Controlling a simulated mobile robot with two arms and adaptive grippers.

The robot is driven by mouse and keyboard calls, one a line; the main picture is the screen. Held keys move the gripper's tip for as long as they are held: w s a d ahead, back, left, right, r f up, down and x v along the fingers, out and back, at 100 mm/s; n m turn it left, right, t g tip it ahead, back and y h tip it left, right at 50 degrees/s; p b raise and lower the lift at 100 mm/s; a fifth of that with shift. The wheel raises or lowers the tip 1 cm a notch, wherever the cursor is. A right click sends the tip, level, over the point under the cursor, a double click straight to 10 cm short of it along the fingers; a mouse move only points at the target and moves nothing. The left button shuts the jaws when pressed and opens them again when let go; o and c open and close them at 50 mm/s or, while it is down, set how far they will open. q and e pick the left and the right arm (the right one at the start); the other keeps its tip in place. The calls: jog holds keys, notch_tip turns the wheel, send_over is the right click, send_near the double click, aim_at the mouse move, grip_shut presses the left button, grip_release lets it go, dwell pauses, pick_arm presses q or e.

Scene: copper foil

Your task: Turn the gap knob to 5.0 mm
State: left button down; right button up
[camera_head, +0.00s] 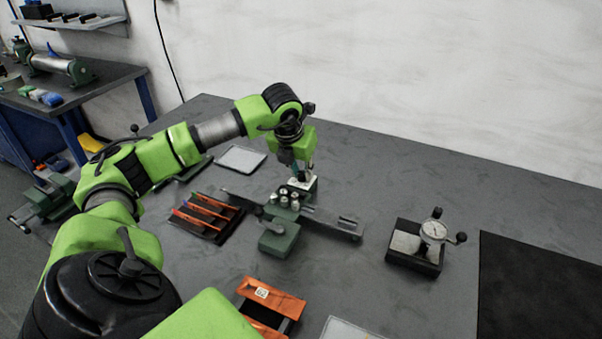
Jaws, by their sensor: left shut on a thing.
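A small green device (279,239) with a long grey bar (333,223) across it and several silver round posts on top stands mid-table. My left arm reaches over from the left, and my left gripper (302,172) points down at the far end of this device. It is shut on a small part there, which I take to be the gap knob; the fingers largely hide it. The scale and the knob's setting are too small to read. My right gripper is not in view.
A rack with orange strips (207,215) and a pale tray (241,158) lie left of the device. Orange pieces (272,300) lie in front. The back right table is clear.

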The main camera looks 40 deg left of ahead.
pick_arm(q)
jog(key=shift+n, duration=0.5)
jog(key=c, duration=1.9)
grip_release()
jog(key=shift+r, duration=0.15)
jog(key=v, duration=1.1)
jog(key=shift+d+r, duration=0.3)
jog(key=shift+r, duration=0.1)
jog(key=shift+f, duration=0.1)
